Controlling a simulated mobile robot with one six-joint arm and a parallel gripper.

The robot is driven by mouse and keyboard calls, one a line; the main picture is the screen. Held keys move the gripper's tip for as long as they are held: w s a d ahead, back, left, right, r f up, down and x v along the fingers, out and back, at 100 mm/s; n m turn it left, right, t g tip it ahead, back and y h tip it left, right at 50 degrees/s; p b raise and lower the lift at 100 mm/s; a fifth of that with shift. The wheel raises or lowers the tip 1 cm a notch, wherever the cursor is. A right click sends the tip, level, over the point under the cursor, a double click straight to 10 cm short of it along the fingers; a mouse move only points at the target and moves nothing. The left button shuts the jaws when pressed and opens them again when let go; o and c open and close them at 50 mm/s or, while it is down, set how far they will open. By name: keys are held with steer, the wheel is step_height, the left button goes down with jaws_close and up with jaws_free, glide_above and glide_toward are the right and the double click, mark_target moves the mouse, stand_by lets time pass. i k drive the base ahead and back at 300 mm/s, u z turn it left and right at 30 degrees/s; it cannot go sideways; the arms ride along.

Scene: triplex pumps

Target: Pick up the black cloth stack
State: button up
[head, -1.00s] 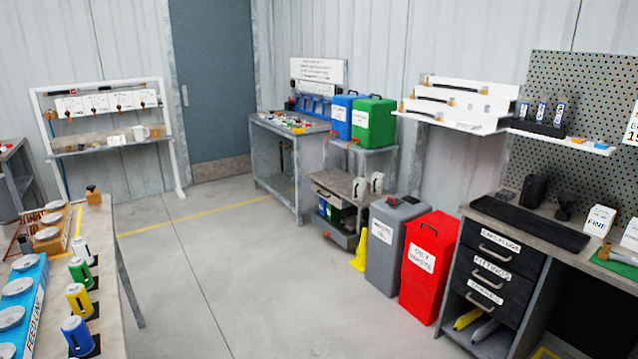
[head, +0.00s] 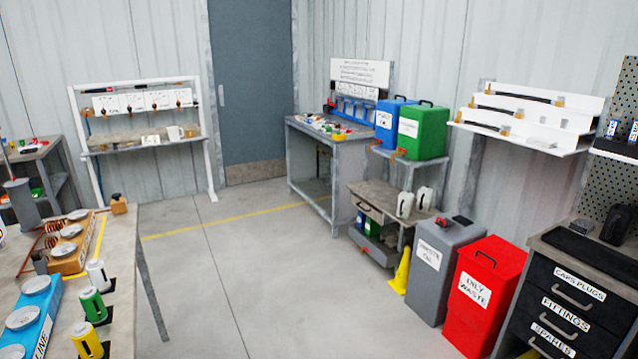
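I cannot make out a black cloth stack for certain in the head view. A dark upright object (head: 617,225) stands on the right workbench at the right edge, beside a flat black tray (head: 590,252). I cannot tell whether either has to do with the cloth. My gripper is not in view.
A red oily waste bin (head: 488,290) and a grey bin (head: 440,275) stand left of the black drawer unit (head: 565,305). A yellow cone (head: 402,270) is beside them. A bench with labelled bottles (head: 92,305) is at left. The middle floor (head: 240,270) is clear.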

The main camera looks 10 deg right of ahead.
mark_target(580, 225)
steer(key=u, duration=0.05)
steer(key=i, duration=2.3)
steer(key=z, duration=0.9)
steer(key=i, duration=0.6)
steer(key=z, duration=0.7)
steer(key=i, duration=0.7)
steer(key=z, duration=0.4)
